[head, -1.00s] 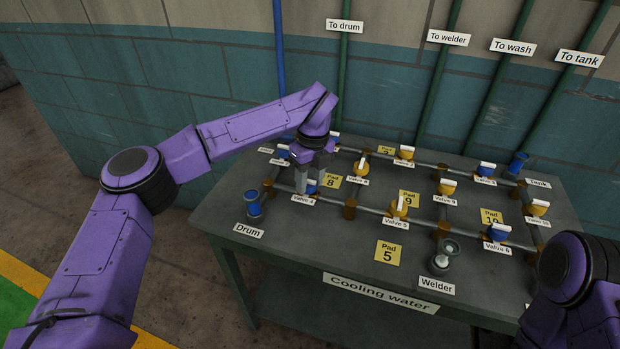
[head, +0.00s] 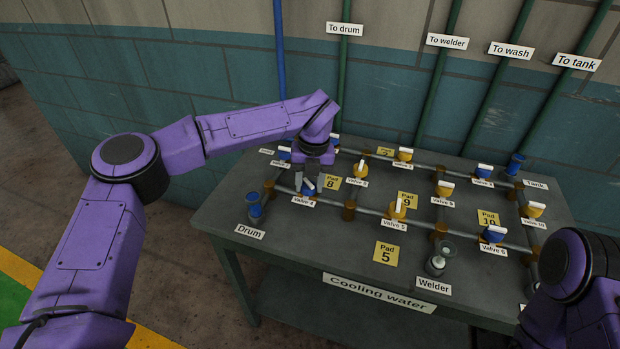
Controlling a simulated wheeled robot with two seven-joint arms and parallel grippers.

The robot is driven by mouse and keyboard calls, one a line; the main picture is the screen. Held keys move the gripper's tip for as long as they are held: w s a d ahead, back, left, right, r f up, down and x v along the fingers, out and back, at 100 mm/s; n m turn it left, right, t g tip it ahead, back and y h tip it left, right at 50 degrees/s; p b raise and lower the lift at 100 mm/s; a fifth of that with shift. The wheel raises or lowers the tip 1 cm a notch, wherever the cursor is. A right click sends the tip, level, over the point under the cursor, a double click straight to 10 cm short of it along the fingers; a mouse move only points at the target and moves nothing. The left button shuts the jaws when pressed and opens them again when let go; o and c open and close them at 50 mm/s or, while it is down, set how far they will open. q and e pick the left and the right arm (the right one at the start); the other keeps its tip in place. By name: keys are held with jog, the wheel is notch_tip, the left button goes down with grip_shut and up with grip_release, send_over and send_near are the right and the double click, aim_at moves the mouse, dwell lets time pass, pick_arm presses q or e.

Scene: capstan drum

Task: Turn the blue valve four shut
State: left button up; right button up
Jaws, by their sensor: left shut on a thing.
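Blue valve four (head: 311,190), with its white lever, sits on the front pipe at the left of the bench, behind the label "Valve 4" (head: 303,201). My left gripper (head: 313,185) points down over it and is shut on its lever. The fingers hide part of the valve. The visible part of the lever slants across the pipe; its exact angle is hard to read. My right gripper is out of view; only part of that arm shows at the lower right.
Yellow valve 5 (head: 398,209) stands to the right on the same pipe, and a blue-topped drum fitting (head: 254,207) stands at the left. Pad 8 (head: 332,182) lies just behind valve four. The bench (head: 320,245) front is mostly clear.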

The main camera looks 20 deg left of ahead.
aim_at(310, 185)
pick_arm(q)
jog(key=m, duration=0.2)
jog(key=m+p, duration=0.2)
jog(key=m, duration=0.1)
jog(key=shift+a+r+m, duration=0.1)
jog(key=shift+r+m, duration=0.15)
jog(key=shift+m, duration=0.05)
jog(key=m+p, duration=0.3)
jog(key=m, duration=0.1)
jog(key=shift+f+m+t, duration=0.1)
jog(key=shift+m+t, duration=0.3)
jog(key=shift+m, duration=0.3)
jog(key=o, duration=1.1)
jog(key=shift+f, duration=0.1)
jog(key=shift+c, duration=0.2)
jog(key=shift+r, duration=0.4)
notch_tip(310, 185, up, 10)
jog(key=b, duration=0.2)
jog(key=shift+s+d, duration=0.25)
jog(key=shift+s, duration=0.05)
